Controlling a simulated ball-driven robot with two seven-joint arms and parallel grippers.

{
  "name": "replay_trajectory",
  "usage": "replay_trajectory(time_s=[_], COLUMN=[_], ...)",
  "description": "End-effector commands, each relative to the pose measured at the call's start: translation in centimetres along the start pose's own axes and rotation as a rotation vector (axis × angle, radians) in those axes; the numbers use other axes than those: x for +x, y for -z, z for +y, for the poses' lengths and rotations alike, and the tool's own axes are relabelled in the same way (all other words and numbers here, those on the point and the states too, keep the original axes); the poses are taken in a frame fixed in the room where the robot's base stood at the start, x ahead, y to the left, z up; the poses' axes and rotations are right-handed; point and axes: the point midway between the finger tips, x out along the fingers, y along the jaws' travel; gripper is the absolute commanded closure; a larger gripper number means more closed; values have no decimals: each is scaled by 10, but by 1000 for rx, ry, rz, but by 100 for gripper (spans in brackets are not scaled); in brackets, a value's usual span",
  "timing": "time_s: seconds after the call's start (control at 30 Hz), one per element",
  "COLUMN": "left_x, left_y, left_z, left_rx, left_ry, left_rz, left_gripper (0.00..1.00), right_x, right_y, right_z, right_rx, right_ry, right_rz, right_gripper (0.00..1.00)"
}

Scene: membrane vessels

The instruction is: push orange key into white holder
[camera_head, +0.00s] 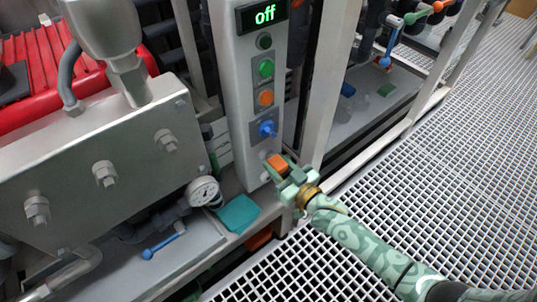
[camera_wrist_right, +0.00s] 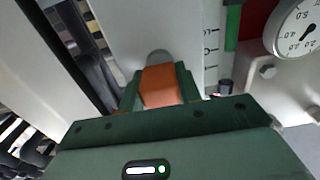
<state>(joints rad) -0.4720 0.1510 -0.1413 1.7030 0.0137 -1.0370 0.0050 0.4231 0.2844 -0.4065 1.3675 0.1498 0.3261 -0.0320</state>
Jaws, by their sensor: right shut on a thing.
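My right gripper (camera_head: 283,168) is shut on the orange key (camera_head: 277,165), in front of the lower part of the grey control panel. In the right wrist view the orange key (camera_wrist_right: 160,86) sits between the green fingers (camera_wrist_right: 160,88). A light grey rounded fitting (camera_wrist_right: 158,57), which looks like the white holder, shows just beyond the key's far end. The key overlaps the fitting's lower edge in that view. I cannot tell whether they touch or how deep the key sits. My left gripper is not in view.
The panel (camera_head: 240,95) carries a display (camera_head: 263,13) reading "off", green and orange buttons, and a blue knob (camera_head: 267,129). A pressure gauge (camera_head: 203,191) and a teal block (camera_head: 238,213) are lower left. A light upright post (camera_head: 325,80) stands right of the panel. Grating floor lies right.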

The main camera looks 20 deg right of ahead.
Motion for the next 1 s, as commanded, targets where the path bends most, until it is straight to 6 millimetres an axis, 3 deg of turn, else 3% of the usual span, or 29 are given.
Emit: replay_trajectory(time_s=[1.0], left_x=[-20], left_y=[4], left_z=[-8], left_rx=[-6], left_ry=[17], left_rz=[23], left_gripper=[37], right_x=[-41], right_y=[2], right_z=[0], right_rx=[-2], right_ry=[0], right_rz=[1], right_gripper=[100])
